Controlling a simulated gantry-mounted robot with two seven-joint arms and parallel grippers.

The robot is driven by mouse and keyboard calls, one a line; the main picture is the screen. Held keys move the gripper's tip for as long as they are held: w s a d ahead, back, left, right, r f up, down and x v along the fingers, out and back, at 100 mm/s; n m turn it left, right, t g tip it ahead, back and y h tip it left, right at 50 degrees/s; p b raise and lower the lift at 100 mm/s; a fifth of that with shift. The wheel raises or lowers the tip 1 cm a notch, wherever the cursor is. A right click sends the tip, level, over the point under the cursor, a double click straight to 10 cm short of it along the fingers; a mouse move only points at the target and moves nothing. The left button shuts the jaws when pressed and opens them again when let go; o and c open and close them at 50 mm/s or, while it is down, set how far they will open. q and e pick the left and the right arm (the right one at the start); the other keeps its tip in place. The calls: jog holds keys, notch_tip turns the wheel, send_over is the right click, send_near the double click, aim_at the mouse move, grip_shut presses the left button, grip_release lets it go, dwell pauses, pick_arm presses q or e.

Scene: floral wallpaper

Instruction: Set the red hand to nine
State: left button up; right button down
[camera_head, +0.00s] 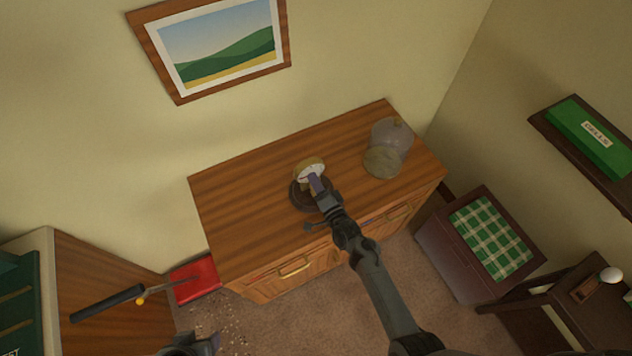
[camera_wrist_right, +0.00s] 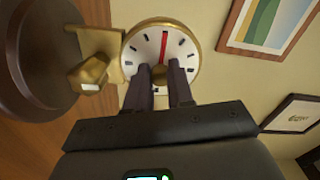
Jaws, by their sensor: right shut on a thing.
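A small dial (camera_wrist_right: 185,44) with a white face, black tick marks and a brass rim shows in the right wrist view. Its red hand (camera_wrist_right: 164,40) points to the top of the picture; numbers cannot be read. In the head view the dial (camera_head: 308,165) stands on a dark round base (camera_head: 298,200) on the dresser. My right gripper (camera_head: 316,183) is at the dial's face, its fingers (camera_wrist_right: 160,74) shut on the brass knob at the centre. The fingers hide the lower face. My left gripper (camera_head: 205,343) shows only partly at the bottom edge.
The wooden dresser (camera_head: 235,200) has a glass jar (camera_head: 390,137) on its right side, and its left top is clear. A red dustpan (camera_head: 195,280) is at the lower left. A dark box with a green checked cloth (camera_head: 490,238) stands right of the dresser.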

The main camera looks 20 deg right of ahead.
jog(key=c, duration=1)
grip_release()
jog(key=shift+s, duration=0.1)
jog(key=shift+s+d+r+p, duration=0.1)
jog(key=shift+s+r+p, duration=0.05)
jog(key=shift+s+p, duration=0.4)
jog(key=s+p, duration=0.1)
jog(key=s, duration=0.2)
jog(key=s+p, duration=0.2)
jog(key=s, duration=0.1)
jog(key=s+d+p, duration=0.1)
jog(key=s, duration=0.2)
jog(key=shift+s+p, duration=0.25)
jog(key=shift+p, duration=0.1)
